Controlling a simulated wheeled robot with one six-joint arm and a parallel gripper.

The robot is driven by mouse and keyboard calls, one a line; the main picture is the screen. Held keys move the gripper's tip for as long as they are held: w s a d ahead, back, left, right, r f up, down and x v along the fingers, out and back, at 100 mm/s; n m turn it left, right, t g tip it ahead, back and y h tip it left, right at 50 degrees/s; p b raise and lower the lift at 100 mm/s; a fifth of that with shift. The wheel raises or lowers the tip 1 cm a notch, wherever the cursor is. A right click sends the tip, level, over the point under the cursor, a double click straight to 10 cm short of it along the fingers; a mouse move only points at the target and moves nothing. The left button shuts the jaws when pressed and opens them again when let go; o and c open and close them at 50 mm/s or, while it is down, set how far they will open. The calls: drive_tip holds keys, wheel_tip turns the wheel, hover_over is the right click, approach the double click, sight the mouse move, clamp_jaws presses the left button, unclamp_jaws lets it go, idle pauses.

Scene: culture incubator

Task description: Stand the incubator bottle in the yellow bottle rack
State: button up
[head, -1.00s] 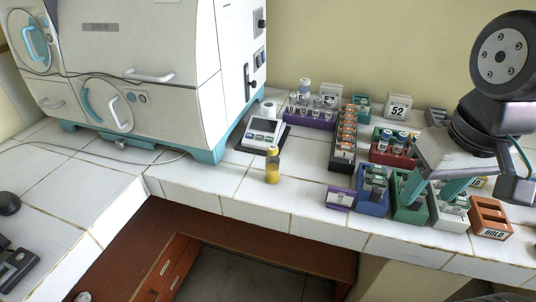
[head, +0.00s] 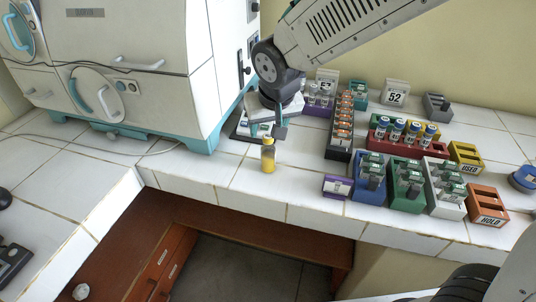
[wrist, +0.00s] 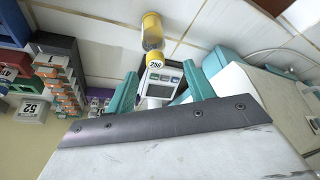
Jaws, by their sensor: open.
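The incubator bottle (head: 268,158), clear with yellow liquid, stands upright on the white tiled bench near its front edge. In the wrist view the bottle (wrist: 152,28) lies beyond the fingertips, with a cap marked 258. My gripper (head: 267,131) is open and empty just above and behind the bottle in the head view. Its teal fingers also show in the wrist view (wrist: 160,74), spread apart. The yellow bottle rack (head: 466,154), with a USED label, stands at the right of the bench behind the orange HOLD rack.
A device with a screen (wrist: 160,80) sits close behind the bottle. The white incubator (head: 160,95) stands to the left. A purple block (head: 338,187) and blue, green, white, red and black racks fill the bench to the right. The bench's front edge is near the bottle.

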sight(269, 137)
drive_tip(key=x, duration=0.5)
drive_tip(key=shift+w+d+f, duration=0.15)
drive_tip(key=shift+d+f, duration=0.1)
drive_tip(key=shift+d, duration=0.1)
clamp_jaws()
drive_tip(key=shift+r, duration=0.1)
